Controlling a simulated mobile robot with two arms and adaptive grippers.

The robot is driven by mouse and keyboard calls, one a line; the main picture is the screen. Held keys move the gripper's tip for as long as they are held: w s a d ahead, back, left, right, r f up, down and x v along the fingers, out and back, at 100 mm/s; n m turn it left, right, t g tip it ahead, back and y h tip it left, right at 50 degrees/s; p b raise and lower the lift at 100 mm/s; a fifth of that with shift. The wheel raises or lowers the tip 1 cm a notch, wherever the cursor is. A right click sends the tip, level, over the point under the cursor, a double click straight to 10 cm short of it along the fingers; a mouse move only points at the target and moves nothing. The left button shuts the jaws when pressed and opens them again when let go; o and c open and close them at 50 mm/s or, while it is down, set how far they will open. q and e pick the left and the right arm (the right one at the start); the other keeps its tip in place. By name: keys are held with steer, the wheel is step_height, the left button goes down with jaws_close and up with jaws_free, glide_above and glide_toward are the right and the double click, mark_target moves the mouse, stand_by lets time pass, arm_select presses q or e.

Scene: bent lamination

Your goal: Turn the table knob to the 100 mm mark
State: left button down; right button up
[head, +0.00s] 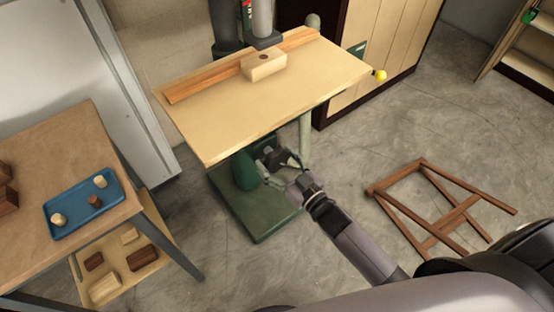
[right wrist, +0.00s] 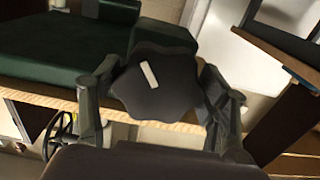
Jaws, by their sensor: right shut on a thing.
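The table knob (right wrist: 155,85) is a dark lobed knob with a white pointer line, seen in the right wrist view. The line slants from upper left to lower right. My right gripper (right wrist: 160,73) is shut on the knob, with one finger on each side. I cannot make out a scale or a 100 mm mark. My left gripper is not in view.
A wooden block (head: 265,68) sits on the drill press table by the fence (head: 205,85). A bench with a blue tray (head: 75,218) stands left. A wooden frame (head: 430,243) lies on the floor at right.

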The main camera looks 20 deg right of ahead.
steer(key=n, duration=0.3)
steer(key=shift+d, duration=0.1)
steer(key=o, duration=1.2)
steer(key=shift+c, duration=0.2)
steer(key=v, duration=1.2)
